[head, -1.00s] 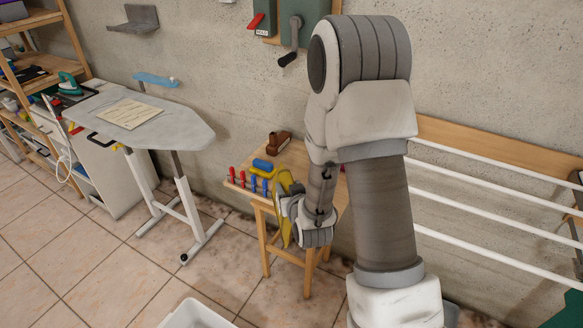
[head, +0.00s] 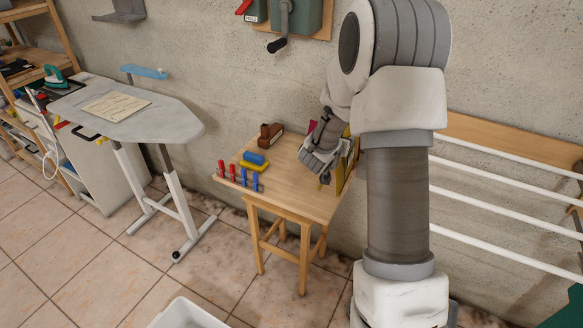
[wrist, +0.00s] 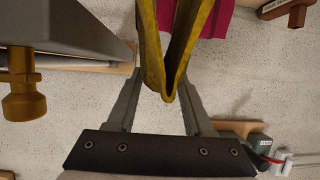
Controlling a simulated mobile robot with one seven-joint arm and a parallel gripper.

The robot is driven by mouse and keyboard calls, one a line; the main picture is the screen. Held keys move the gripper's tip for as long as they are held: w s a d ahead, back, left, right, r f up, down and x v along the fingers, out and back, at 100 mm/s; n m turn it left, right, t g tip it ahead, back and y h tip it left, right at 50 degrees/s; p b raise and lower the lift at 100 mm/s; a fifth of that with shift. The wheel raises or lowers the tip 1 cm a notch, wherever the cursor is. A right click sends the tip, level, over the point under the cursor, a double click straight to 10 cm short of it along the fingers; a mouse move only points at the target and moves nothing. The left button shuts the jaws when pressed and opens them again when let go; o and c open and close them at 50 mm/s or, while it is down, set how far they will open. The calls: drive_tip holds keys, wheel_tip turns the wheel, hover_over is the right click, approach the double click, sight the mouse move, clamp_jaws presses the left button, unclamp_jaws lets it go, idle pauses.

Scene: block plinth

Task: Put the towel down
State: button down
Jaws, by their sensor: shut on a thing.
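The yellow towel (wrist: 172,60) is folded in a narrow V between the fingers of my gripper (wrist: 160,78) in the wrist view. My gripper is shut on it. In the head view my gripper (head: 322,160) is over the right end of the small wooden table (head: 290,193), and part of the towel (head: 346,172) shows beside it, partly hidden by my arm. I cannot tell whether the towel touches the tabletop. A magenta cloth (wrist: 216,17) shows behind the towel in the wrist view, with a bit of it (head: 312,126) by my gripper in the head view.
Red and blue-handled tools (head: 243,177), a blue and yellow block (head: 254,160) and a brown object (head: 270,135) occupy the table's left part; its front middle is clear. An ironing board (head: 130,112) stands left, a white-railed rack (head: 500,170) right, a white bin (head: 185,315) in front.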

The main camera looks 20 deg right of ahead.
drive_tip(key=shift+d, duration=0.4)
drive_tip(key=shift+w, duration=0.2)
drive_tip(key=w+a+f+b, duration=0.1)
drive_tip(key=w+a+f, duration=0.6)
drive_tip(key=f, duration=0.3)
drive_tip(key=shift+w+f, duration=0.35)
drive_tip(key=shift+w, duration=0.5)
drive_tip(key=shift+f, duration=0.1)
drive_tip(key=shift+c, duration=1.5)
unclamp_jaws()
drive_tip(key=shift+f, duration=0.1)
